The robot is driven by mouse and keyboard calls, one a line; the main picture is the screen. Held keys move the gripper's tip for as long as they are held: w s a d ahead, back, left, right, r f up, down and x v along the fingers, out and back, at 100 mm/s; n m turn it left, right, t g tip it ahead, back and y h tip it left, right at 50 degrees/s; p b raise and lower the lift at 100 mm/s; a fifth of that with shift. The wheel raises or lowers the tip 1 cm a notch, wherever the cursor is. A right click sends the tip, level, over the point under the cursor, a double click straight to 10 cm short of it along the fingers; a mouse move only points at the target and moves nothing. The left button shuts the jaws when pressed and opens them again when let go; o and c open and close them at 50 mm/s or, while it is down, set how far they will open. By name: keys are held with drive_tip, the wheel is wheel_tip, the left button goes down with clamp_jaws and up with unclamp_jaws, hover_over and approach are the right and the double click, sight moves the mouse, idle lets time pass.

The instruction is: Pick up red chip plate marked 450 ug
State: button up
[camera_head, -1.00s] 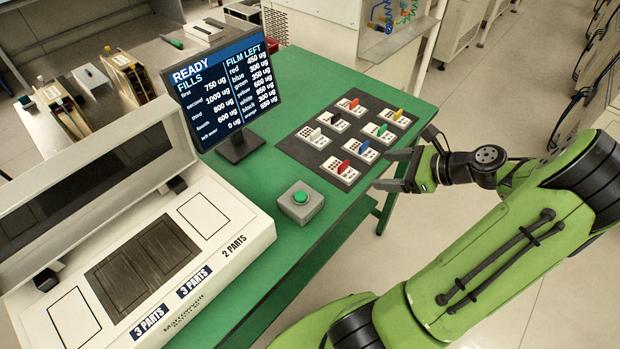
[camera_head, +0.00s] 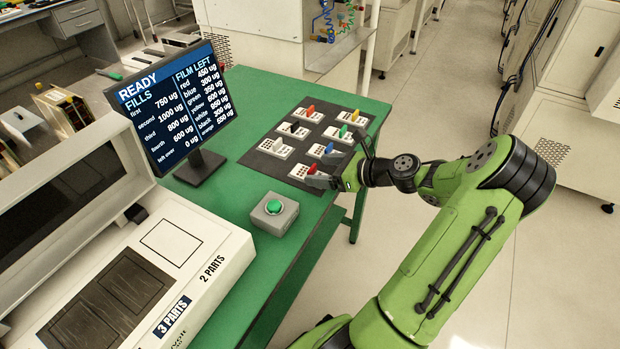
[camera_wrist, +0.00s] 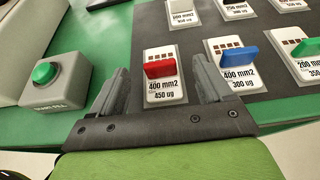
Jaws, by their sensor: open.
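The red chip plate (camera_wrist: 165,88) is a white card with a raised red tab, marked 400 mm2 and 450 ug in the wrist view. It lies at the near edge of the dark mat (camera_head: 257,161). In the head view this plate (camera_head: 298,172) is partly covered by my gripper (camera_head: 338,172). In the wrist view my gripper (camera_wrist: 163,90) is open, with one finger on each side of the red plate and nothing held. Whether the fingers are down at tab height is hard to tell.
The blue plate (camera_wrist: 238,70) marked 300 ug lies just right of my right finger. Several other plates with coloured tabs share the mat. A grey box with a green button (camera_wrist: 47,85) stands to the left. A monitor (camera_head: 178,108) stands further left on the green table (camera_head: 250,92).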

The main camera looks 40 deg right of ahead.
sight(314, 170)
drive_tip(key=b+x, duration=0.1)
drive_tip(key=x, duration=0.2)
drive_tip(key=shift+w+a+f, duration=0.1)
drive_tip(key=shift+w+f, duration=0.05)
drive_tip(key=shift+f, duration=0.05)
drive_tip(key=c, duration=1.2)
